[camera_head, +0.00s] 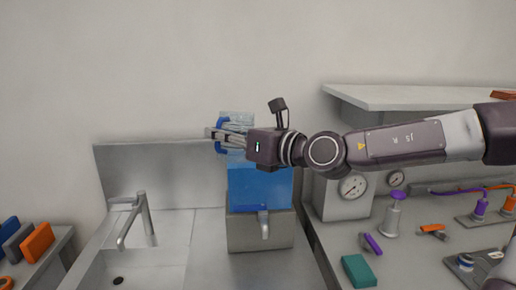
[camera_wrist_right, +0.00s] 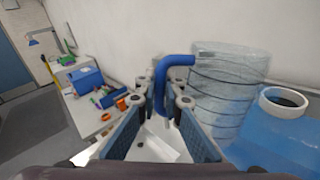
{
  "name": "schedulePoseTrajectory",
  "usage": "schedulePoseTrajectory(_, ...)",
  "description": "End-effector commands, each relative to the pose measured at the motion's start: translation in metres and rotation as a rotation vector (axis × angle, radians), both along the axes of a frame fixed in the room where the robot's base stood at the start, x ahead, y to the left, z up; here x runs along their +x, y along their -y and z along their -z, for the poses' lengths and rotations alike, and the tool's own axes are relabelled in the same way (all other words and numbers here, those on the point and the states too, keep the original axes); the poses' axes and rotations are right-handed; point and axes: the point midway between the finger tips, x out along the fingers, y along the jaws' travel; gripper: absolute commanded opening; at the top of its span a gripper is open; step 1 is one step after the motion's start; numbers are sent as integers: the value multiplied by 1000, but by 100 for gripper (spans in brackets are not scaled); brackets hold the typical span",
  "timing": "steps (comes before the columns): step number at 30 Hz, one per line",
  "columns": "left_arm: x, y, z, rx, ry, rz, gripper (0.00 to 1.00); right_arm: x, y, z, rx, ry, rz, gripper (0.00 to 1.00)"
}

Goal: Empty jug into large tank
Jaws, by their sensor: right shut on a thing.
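The jug (camera_head: 237,116) is clear and ribbed with a blue handle. It is above and partly behind the large tank (camera_head: 258,184), a blue translucent container on a grey stand with a tap at the front. My right gripper (camera_head: 212,135) is shut on the jug's blue handle. In the right wrist view the jug (camera_wrist_right: 228,92) looks roughly upright, beside the tank's round white-rimmed opening (camera_wrist_right: 284,101). The handle (camera_wrist_right: 174,62) runs down between my right gripper's fingers (camera_wrist_right: 163,98). I cannot tell how much liquid the jug holds. My left gripper is not in view.
A sink with a tap (camera_head: 141,222) lies left of the tank. On the right bench stand a gauge box (camera_head: 345,190), a purple-topped pump (camera_head: 394,214) and a teal block (camera_head: 358,270). A shelf (camera_head: 420,97) sticks out on the right. A wall is close behind.

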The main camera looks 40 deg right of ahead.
Motion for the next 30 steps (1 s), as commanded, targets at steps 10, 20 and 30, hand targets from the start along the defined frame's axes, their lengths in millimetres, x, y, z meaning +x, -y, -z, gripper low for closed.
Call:
schedulePoseTrajectory(10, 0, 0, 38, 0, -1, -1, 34, -5, -11, 10, -134, 70, -2, 0)
schedulePoseTrajectory(20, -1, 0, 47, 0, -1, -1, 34, -7, -14, 7, -188, 99, -3, 0)
schedulePoseTrajectory(30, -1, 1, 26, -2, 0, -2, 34, -7, -14, -38, -193, 102, -2, 0)
